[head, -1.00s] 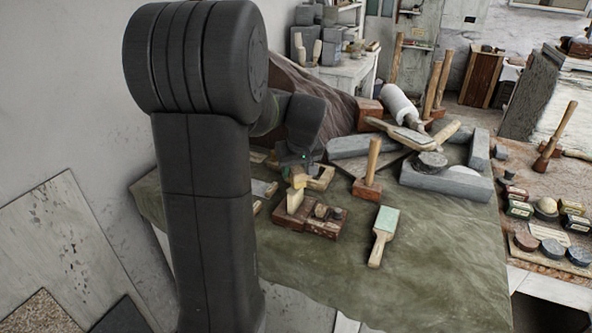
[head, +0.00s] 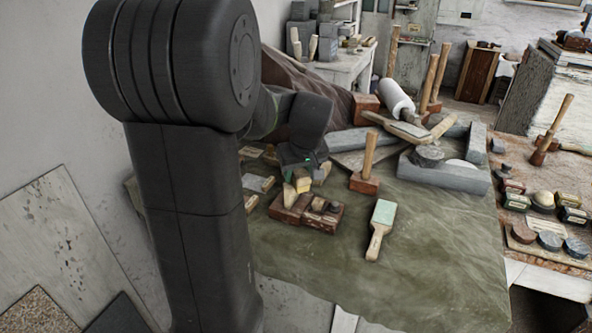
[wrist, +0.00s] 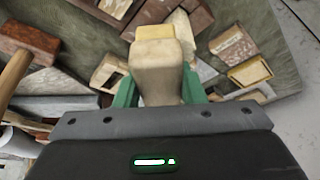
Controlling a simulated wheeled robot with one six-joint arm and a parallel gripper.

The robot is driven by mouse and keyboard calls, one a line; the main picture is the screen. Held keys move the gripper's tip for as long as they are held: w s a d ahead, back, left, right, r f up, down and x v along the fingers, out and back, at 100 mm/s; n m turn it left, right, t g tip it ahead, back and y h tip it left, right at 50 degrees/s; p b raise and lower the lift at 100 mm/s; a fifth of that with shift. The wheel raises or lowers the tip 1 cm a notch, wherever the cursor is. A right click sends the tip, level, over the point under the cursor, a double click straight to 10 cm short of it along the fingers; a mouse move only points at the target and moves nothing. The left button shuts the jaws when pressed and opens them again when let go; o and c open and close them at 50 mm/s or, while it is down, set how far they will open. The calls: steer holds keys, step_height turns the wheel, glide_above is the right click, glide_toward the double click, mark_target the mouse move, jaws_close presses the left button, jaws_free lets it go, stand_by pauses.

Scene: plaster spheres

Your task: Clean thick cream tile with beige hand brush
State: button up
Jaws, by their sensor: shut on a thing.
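My gripper (head: 303,168) is shut on the beige hand brush (head: 303,184). In the wrist view the brush (wrist: 158,78) sits between the green fingers (wrist: 160,92), with its pale yellow end pointing away from the gripper. The thick cream tile (head: 290,195) stands upright in a brown block (head: 284,213) on the cloth-covered table. In the wrist view the tile (wrist: 181,32) is partly hidden behind the brush. The brush is right beside the tile; I cannot tell whether they touch.
A green-topped paddle (head: 381,228) lies to the right on the green cloth (head: 430,250). A mallet (head: 366,172) stands behind it. Small blocks (head: 259,183) lie around the gripper. Grey stone bars (head: 445,178) are at the back right. The front cloth is clear.

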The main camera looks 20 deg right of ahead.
steer(key=shift+w+d+p, duration=0.15)
steer(key=shift+w+p, duration=0.3)
steer(key=shift+w, duration=1.8)
steer(key=shift+s+b, duration=0.6)
steer(key=shift+s, duration=1.65)
steer(key=shift+w+r+p, duration=0.55)
steer(key=shift+w, duration=0.15)
steer(key=shift+w+r, duration=0.2)
steer(key=shift+w, duration=0.25)
steer(key=shift+r+p, duration=1.1)
steer(key=shift+r, duration=0.15)
